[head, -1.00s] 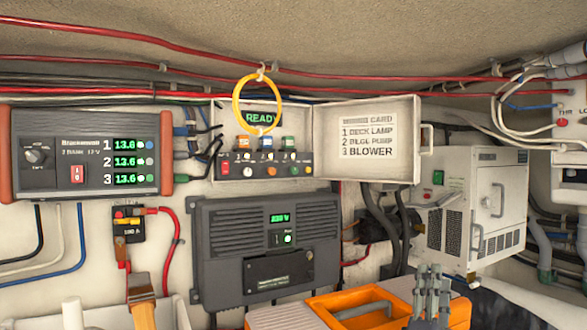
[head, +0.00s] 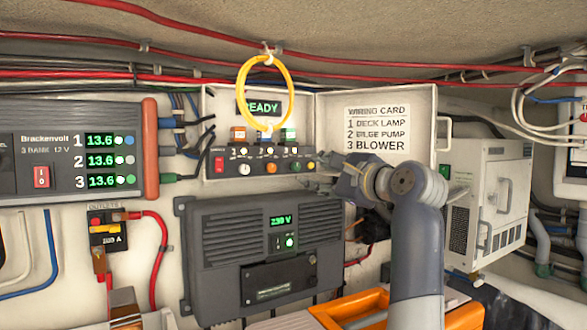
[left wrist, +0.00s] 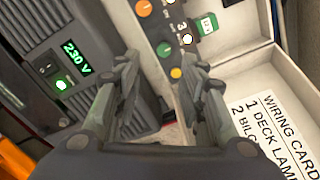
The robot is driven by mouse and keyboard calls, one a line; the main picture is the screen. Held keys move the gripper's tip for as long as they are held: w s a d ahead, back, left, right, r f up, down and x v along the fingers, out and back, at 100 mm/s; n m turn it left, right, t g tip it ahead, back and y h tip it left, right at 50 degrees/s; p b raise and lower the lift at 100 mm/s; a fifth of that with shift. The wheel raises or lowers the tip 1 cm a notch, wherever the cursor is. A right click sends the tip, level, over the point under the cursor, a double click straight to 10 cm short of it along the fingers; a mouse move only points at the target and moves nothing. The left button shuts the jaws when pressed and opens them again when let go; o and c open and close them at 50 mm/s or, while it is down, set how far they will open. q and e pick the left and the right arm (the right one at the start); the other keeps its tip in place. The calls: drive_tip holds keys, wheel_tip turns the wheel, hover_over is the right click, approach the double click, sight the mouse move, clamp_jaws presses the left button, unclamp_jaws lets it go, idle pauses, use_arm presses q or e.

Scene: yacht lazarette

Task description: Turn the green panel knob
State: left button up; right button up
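The green knob (head: 295,167) is on the dark strip of a wall panel, right of a white knob (head: 245,169) and an orange knob (head: 271,168). My left gripper (head: 314,177) is just right of the green knob, its fingers pointing left toward the strip. In the left wrist view the fingers of my left gripper (left wrist: 160,75) are spread with nothing between them. The green knob (left wrist: 165,49) lies just beyond the tips, between their lines, and looks apart from them. A yellow lamp (left wrist: 176,73) is beside it. My right gripper is not in view.
A yellow ring (head: 264,93) hangs in front of the panel's READY display. The open panel door with the wiring card (head: 377,131) stands right of the knobs, close to my gripper. A grey 230 V unit (head: 258,250) is below. An orange box (head: 355,306) is lower down.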

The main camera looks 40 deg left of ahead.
sight(298, 168)
use_arm(q)
drive_tip(key=p+x, duration=0.1)
drive_tip(key=x, duration=0.3)
drive_tip(key=p+x, duration=0.2)
drive_tip(key=x, duration=0.2)
drive_tip(key=shift+a+r, duration=0.2)
drive_tip(key=shift+r, duration=0.05)
drive_tip(key=shift+w+a, duration=0.1)
drive_tip(key=shift+d+r, duration=0.1)
drive_tip(key=shift+d, duration=0.2)
drive_tip(key=shift+a, duration=0.15)
clamp_jaws()
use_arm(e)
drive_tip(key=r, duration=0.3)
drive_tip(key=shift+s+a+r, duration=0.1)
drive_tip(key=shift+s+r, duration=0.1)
